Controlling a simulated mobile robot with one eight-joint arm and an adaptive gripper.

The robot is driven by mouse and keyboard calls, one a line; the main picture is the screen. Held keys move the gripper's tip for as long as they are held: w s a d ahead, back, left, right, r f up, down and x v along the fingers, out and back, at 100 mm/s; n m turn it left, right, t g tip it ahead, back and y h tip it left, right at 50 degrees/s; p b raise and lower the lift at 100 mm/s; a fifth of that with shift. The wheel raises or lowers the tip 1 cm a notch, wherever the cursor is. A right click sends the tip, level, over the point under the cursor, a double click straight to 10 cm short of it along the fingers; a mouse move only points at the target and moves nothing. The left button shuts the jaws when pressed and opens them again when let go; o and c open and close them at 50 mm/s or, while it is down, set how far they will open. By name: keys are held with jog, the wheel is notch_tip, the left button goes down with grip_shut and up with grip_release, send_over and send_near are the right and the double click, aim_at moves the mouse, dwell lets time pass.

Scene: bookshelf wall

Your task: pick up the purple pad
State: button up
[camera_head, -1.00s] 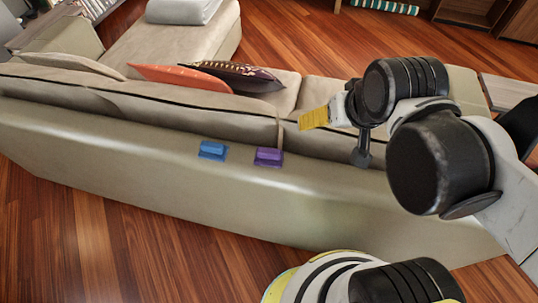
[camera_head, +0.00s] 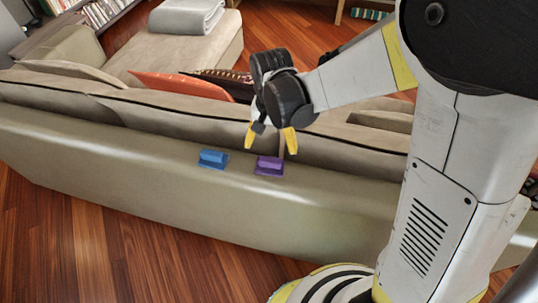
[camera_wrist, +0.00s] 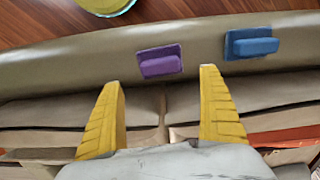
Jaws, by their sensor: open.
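The purple pad (camera_head: 269,166) is a small block with a raised grip, lying on the top of the sofa's back (camera_head: 150,152). A similar blue pad (camera_head: 213,158) lies just left of it. My gripper (camera_head: 271,140) has yellow fingers and is open and empty, above and a little behind the purple pad. In the wrist view the purple pad (camera_wrist: 160,61) shows beyond the gap between the two fingertips (camera_wrist: 161,75), and the blue pad (camera_wrist: 251,44) is to the right of them.
Back cushions (camera_head: 175,115) rise behind the pads. An orange pillow (camera_head: 180,85) and a dark patterned pillow lie on the seat. A folded grey blanket (camera_head: 187,16) is farther back. Wooden floor (camera_head: 100,240) is clear in front of the sofa.

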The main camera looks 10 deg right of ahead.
aim_at(270, 159)
notch_tip(270, 159, down, 8)
jog(key=b, duration=0.3)
jog(key=shift+a+r, duration=0.1)
jog(key=shift+r, duration=0.15)
jog(key=shift+s+r, duration=0.1)
jog(key=shift+c, duration=0.3)
jog(key=c, duration=1.3)
jog(key=shift+r, duration=0.1)
notch_tip(270, 159, up, 4)
jog(key=shift+r+p, duration=0.1)
jog(key=shift+p, duration=1)
jog(key=s+d+r+p, duration=0.1)
jog(key=d+r, duration=0.1)
jog(key=d, duration=0.1)
jog(key=s+d+r+p, duration=0.1)
jog(key=d+r, duration=0.1)
jog(key=d, duration=0.2)
jog(key=s+d+r+p, duration=0.1)
jog(key=d+r+p, duration=0.1)
jog(key=d, duration=0.2)
jog(key=shift+d+r, duration=0.2)
jog(key=shift+r, duration=0.15)
